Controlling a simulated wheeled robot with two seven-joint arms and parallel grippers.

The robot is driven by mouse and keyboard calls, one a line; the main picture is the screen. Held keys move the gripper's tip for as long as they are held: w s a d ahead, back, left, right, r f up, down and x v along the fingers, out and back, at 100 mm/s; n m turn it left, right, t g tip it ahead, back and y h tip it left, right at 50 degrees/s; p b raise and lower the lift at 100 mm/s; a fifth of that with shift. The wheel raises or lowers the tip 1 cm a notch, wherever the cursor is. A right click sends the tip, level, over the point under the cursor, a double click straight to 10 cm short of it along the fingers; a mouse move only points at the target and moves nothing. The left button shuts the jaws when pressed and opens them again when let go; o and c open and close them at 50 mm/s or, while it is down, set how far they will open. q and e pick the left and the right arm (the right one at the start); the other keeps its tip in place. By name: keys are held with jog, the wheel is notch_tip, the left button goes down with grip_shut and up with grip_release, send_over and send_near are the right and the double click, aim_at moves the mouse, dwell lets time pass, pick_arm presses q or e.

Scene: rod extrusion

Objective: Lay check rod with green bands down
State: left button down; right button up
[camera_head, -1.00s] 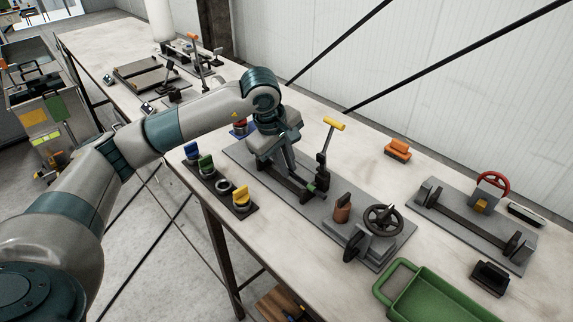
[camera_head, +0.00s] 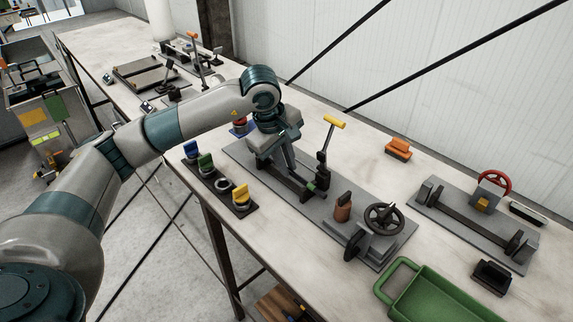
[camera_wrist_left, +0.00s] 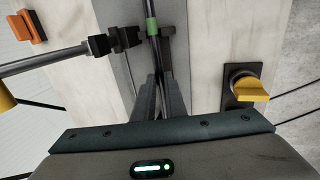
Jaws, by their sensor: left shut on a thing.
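The check rod with green bands shows in the left wrist view as a thin dark rod with a green band (camera_wrist_left: 151,26), running up from between the fingers. In the head view a small green spot (camera_head: 311,187) shows near the lever clamp. My left gripper (camera_head: 291,172) is over the grey fixture plate (camera_head: 240,154), fingers pointing down. In the left wrist view its fingers (camera_wrist_left: 162,85) are shut on the rod. Part of the rod is hidden by the fingers, and I cannot tell whether it touches the fixture. My right gripper is not in view.
The yellow-handled lever clamp (camera_head: 323,160) stands close to the gripper's right. A black handwheel (camera_head: 384,218) is farther right on the fixture. A rack (camera_head: 222,186) with coloured pieces lies at the table's front edge. A green tray (camera_head: 440,295) is at lower right.

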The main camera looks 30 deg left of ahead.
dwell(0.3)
pick_arm(q)
jog(key=c, duration=1.7)
grip_release()
